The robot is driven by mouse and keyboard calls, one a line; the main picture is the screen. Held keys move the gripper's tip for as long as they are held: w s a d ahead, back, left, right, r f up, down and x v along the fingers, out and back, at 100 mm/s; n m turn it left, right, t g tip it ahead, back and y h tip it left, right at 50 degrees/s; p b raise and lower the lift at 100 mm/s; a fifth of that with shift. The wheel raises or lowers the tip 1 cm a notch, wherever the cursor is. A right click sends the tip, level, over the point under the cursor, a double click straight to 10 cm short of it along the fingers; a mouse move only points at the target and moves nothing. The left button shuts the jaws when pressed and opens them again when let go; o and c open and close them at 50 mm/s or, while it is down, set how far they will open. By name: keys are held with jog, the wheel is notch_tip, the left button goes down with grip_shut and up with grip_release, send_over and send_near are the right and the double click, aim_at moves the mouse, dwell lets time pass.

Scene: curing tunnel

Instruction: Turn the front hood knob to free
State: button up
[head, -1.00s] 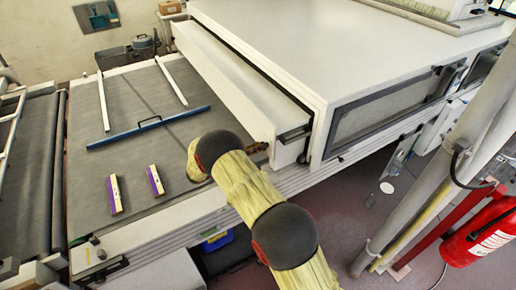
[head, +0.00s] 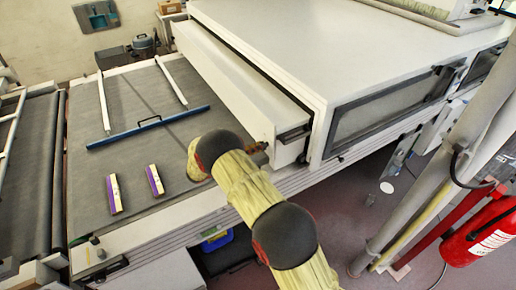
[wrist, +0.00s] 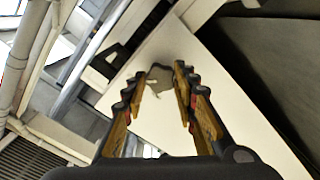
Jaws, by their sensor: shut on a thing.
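The front hood (head: 232,82) is a long white box along the near face of the big white housing. Its knob (wrist: 159,80) is a small grey-brown piece at the hood's white face in the wrist view. My gripper (wrist: 160,74) has its two orange-brown fingers on either side of the knob and is shut on it. In the head view my gripper (head: 260,147) reaches the hood's near end, and my arm partly covers it. The knob cannot be made out there. Any free or locked marking is not visible.
A grey conveyor belt (head: 130,95) carries a blue-ended frame (head: 148,127) and two small purple-edged blocks (head: 114,194). A pipe (head: 440,150) and a red fire extinguisher (head: 485,232) stand on the right. The floor (head: 345,210) between the machine and pipe is open.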

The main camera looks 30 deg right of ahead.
dwell(0.3)
jog(key=n+b, duration=0.2)
jog(key=n, duration=1.5)
jog(key=shift+n, duration=0.4)
jog(key=shift+f, duration=0.1)
dwell(0.3)
jog(key=o, duration=1.1)
jog(key=shift+o, duration=0.2)
jog(key=shift+a, duration=0.1)
